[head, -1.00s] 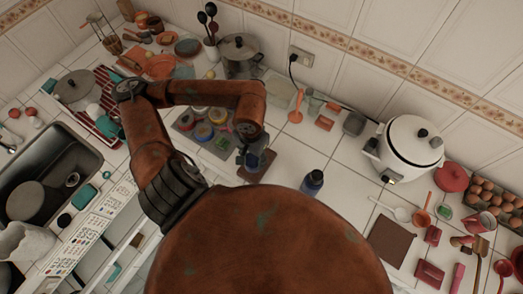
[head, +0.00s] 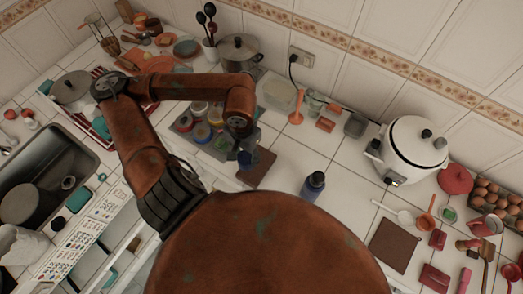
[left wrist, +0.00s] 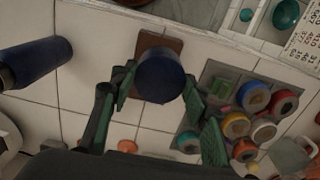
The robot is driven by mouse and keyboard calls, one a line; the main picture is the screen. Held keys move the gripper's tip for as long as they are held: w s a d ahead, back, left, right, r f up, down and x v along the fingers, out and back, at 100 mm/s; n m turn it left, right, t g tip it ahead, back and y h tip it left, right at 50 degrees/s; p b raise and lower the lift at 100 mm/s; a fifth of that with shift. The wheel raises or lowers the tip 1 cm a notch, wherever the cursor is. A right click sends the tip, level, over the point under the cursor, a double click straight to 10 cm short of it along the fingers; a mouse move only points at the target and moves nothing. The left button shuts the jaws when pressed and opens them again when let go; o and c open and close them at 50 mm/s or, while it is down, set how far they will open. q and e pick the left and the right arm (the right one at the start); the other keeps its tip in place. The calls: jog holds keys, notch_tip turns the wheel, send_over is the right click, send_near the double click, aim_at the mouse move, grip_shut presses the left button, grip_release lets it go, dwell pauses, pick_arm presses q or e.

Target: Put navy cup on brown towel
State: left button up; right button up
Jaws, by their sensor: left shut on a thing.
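The navy cup (left wrist: 160,76) shows round and dark between the green fingers in the left wrist view. My left gripper (head: 244,148) is shut on the cup; it also shows in the left wrist view (left wrist: 158,88). A small flat brown cloth (head: 260,168), which may be the brown towel, lies on the tiled counter just right of the gripper in the head view. In the left wrist view this cloth (left wrist: 158,41) is partly hidden behind the cup. I cannot tell the gap between them. My right gripper is not in view.
A dark tray (head: 221,154) with several coloured jars adjoins the small cloth on its left. A blue bottle (head: 313,185) stands to its right, with bare tiles between. A white rice cooker (head: 413,148) stands at the right, and the sink (head: 45,165) is at the left.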

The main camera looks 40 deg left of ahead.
pick_arm(q)
jog(key=w+f, duration=0.2)
jog(key=w, duration=0.1)
jog(key=w+f+p, duration=0.1)
jog(key=w+f, duration=0.2)
jog(key=w+a+f+p, duration=0.1)
jog(key=w+f, duration=0.1)
jog(key=w, duration=0.1)
jog(key=shift+w+f, duration=0.1)
jog(key=shift+f, duration=0.1)
jog(key=f+p, duration=0.1)
jog(key=f, duration=0.2)
jog(key=shift+w+f+p, duration=0.2)
jog(key=shift+f+p, duration=0.05)
jog(key=shift+p, duration=0.15)
